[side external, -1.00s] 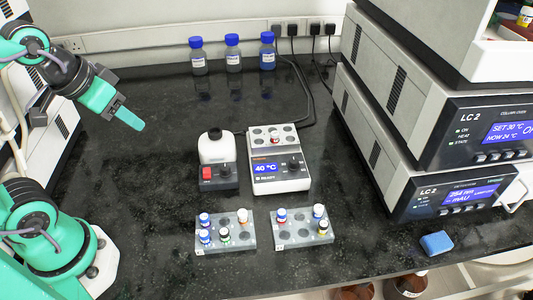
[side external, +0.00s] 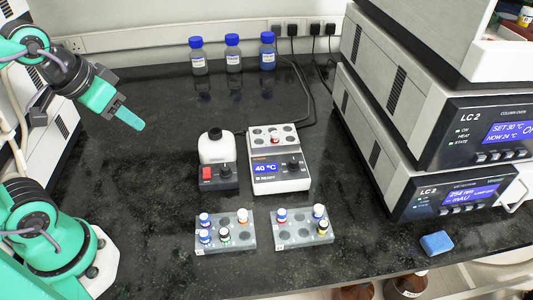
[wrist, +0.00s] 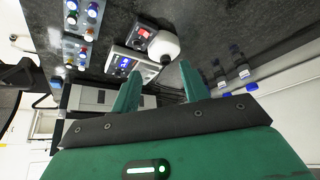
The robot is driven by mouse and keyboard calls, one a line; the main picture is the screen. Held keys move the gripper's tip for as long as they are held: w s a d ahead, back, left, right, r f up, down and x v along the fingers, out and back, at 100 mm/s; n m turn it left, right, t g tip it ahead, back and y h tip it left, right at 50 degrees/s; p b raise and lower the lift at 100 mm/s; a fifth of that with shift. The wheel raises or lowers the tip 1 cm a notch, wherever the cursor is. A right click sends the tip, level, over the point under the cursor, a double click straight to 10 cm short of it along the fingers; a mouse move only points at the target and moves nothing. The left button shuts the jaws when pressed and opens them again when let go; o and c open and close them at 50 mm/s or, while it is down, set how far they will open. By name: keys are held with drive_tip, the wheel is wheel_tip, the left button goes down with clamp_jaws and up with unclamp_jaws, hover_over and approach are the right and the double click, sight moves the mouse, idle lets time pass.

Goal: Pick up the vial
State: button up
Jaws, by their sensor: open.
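Several small capped vials stand upright in two grey racks in the side external view. The left rack (side external: 245,240) holds blue-capped vials (side external: 204,219), a white-capped vial (side external: 243,215) and a dark one with a pale top (side external: 225,233). One vial with a pale cap (side external: 275,137) sits in the heater block (side external: 280,176). My gripper (side external: 129,118) is open and empty, high at left, far from all vials. Its fingers (wrist: 158,72) stand apart in the wrist view.
A stirrer with a white bottle (side external: 215,147) stands left of the heater. Three blue-capped bottles (side external: 232,54) line the back wall. Stacked LC instruments (side external: 420,130) fill the right side. A blue block (side external: 436,243) lies at the front right. The bench left of the racks is clear.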

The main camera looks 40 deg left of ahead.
drive_tip(key=w+d+r+g, duration=0.1)
drive_tip(key=w+d+r, duration=0.15)
drive_tip(key=w, duration=0.55)
drive_tip(key=g, duration=0.4)
hover_over(274, 133)
drive_tip(key=f, duration=1.1)
drive_tip(key=shift+s+a, duration=0.15)
drive_tip(key=shift+s, duration=0.15)
drive_tip(key=shift+w+d+f+g, duration=0.3)
drive_tip(key=shift+w+f, duration=0.05)
drive_tip(key=shift+f, duration=0.15)
drive_tip(key=shift+f, duration=0.1)
drive_tip(key=shift+f, duration=3.8)
drive_tip(key=shift+s, duration=0.1)
